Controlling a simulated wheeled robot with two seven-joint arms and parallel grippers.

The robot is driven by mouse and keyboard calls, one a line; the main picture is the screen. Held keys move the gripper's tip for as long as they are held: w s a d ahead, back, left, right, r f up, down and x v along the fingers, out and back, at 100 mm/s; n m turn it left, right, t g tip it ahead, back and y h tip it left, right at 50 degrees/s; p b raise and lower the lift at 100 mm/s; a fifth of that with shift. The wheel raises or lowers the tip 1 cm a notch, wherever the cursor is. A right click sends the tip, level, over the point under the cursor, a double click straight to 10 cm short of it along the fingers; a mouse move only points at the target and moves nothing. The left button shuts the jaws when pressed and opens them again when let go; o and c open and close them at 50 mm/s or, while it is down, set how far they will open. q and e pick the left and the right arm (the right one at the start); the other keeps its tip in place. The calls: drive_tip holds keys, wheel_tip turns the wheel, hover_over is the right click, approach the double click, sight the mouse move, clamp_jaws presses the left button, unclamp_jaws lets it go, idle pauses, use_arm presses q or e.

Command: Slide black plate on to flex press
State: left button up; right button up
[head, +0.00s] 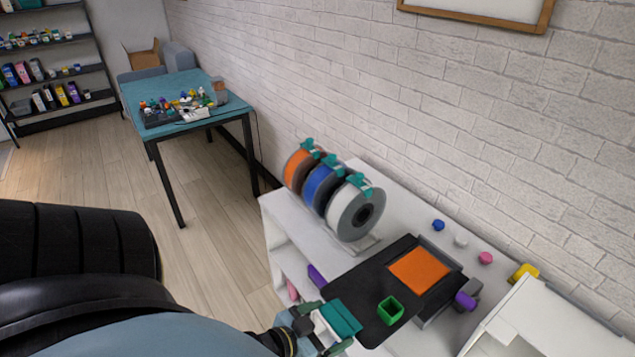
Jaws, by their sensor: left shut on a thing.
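The black plate (352,290) is a flat dark sheet above the white shelf unit. A flat orange square (419,271) and a hollow green square piece (390,310) lie on it. My left gripper (340,322) has teal fingers and is shut on the plate at its near left edge. A grey device with a purple knob (466,300), which looks like the flex press, is at the plate's right end. The plate covers part of it, so I cannot tell how far the plate is seated. My right gripper is out of view.
Orange, blue and white filament spools (352,208) stand behind the plate. Small blue, white and pink knobs (485,258) and a yellow piece (526,271) are near the wall. A white box-like unit (545,320) stands at the right. A teal table (180,95) is farther back.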

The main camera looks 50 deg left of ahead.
use_arm(q)
drive_tip(key=b, duration=0.3)
approach(382, 294)
drive_tip(key=shift+w+a+f, duration=0.15)
drive_tip(key=shift+w+f, duration=0.35)
drive_tip(key=shift+w+a+f, duration=0.15)
drive_tip(key=shift+w+f, duration=0.3)
drive_tip(key=shift+w, duration=0.1)
drive_tip(key=shift+w+d+b, duration=0.2)
drive_tip(key=shift+w+b, duration=0.95)
drive_tip(key=shift+w, duration=1)
drive_tip(key=shift+w+d+b, duration=0.15)
drive_tip(key=shift+w+b, duration=1)
drive_tip(key=shift+w, duration=1)
drive_tip(key=shift+f+b, duration=0.7)
drive_tip(key=shift+f, duration=0.55)
drive_tip(key=o, duration=0.7)
drive_tip(key=shift+f, duration=0.1)
drive_tip(key=shift+f, duration=0.15)
drive_tip(key=shift+f, duration=0.4)
